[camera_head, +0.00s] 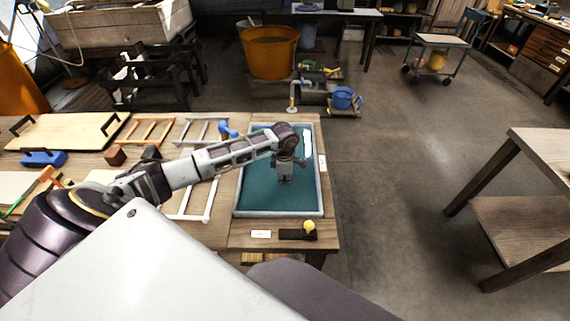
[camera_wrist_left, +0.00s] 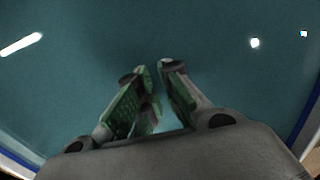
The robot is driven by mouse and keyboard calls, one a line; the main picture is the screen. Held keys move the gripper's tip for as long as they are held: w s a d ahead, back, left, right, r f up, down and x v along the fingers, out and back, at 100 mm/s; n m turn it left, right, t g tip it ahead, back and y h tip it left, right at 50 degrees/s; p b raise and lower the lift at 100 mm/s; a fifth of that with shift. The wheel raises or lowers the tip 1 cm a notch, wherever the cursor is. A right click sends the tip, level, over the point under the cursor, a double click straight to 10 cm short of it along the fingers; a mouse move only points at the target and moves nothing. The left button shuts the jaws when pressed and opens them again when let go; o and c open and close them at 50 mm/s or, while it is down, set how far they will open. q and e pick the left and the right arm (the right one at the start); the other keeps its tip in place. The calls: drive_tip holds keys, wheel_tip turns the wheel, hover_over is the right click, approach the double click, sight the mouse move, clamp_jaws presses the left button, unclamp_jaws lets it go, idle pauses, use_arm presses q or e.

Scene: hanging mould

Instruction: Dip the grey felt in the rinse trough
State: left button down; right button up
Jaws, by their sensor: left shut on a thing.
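The rinse trough (camera_head: 322,190) is a shallow pale-rimmed tray of teal water on the wooden bench; its water fills most of the left wrist view, with the rim (camera_wrist_left: 302,138) at the lower right. My left gripper (camera_head: 285,178) points down over the trough, inside its rim. In the left wrist view its green-padded fingers (camera_wrist_left: 160,98) are close together, shut on the grey felt, which is mostly hidden by the fingers. I cannot tell whether the felt touches the water. My right gripper is not in view.
A black-handled tool with a yellow knob (camera_head: 309,228) and a white label (camera_head: 261,234) lie in front of the trough. Wooden frames (camera_head: 150,131), a board (camera_head: 66,131) and a blue block (camera_head: 44,159) lie to the left. Open floor is to the right.

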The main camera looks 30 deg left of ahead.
use_arm(q)
drive_tip(key=shift+s+d, duration=0.2)
drive_tip(key=shift+s, duration=0.1)
drive_tip(key=shift+s+d, duration=0.15)
drive_tip(key=shift+s, duration=0.1)
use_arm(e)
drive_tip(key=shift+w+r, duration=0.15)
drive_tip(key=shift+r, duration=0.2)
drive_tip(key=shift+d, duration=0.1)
